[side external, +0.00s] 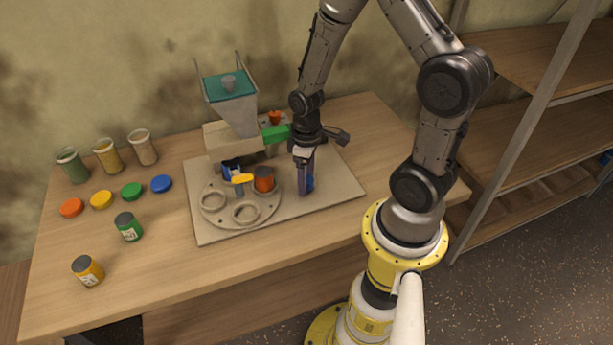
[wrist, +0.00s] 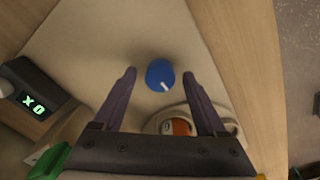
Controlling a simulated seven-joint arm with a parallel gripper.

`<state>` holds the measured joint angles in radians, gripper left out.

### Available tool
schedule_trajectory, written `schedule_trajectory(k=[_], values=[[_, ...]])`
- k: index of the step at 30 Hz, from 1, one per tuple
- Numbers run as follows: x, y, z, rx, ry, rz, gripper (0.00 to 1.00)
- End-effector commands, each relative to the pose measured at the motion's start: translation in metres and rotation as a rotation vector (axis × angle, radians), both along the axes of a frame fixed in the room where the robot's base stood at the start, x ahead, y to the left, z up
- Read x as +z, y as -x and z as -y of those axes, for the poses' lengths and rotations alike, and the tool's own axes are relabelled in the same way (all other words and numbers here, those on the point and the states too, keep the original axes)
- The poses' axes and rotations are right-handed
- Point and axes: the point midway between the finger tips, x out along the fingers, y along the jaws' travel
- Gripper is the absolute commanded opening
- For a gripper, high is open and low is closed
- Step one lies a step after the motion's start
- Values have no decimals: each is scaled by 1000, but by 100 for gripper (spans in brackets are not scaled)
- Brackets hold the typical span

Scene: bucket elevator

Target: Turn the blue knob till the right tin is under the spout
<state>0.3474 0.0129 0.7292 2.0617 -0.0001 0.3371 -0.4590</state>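The blue knob (wrist: 160,75) has a white mark, which points down and right in the wrist view. My gripper (wrist: 158,72) is open, with one finger on each side of the knob and gaps showing. In the side view my gripper (side external: 304,190) points down and partly hides the knob (side external: 310,183). The round carousel (side external: 225,222) carries an orange tin (side external: 264,180) at its right; two front rings are empty. A dark blue and white thing (side external: 231,166) sits at its back, below the hopper (side external: 238,116). The spout itself is unclear.
A green tin (side external: 129,228) and a yellow tin (side external: 88,271) stand at the table's left front. Several coloured lids (side external: 132,191) and jars (side external: 107,157) are behind them. A display (wrist: 34,101) shows green characters. The board (side external: 340,181) right of the knob is clear.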

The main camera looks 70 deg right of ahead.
Motion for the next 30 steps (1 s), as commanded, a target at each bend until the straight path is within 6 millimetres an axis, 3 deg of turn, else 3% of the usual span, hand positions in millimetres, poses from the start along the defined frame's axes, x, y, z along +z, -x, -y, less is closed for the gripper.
schedule_trajectory(k=[7, 11, 24, 30], values=[[2, 0, 0, 0, 0, 0, 74], [13, -1, 0, 0, 2, 3, 74], [104, -1, 0, 0, 2, 5, 74], [130, -1, 0, 0, 1, 2, 74]])
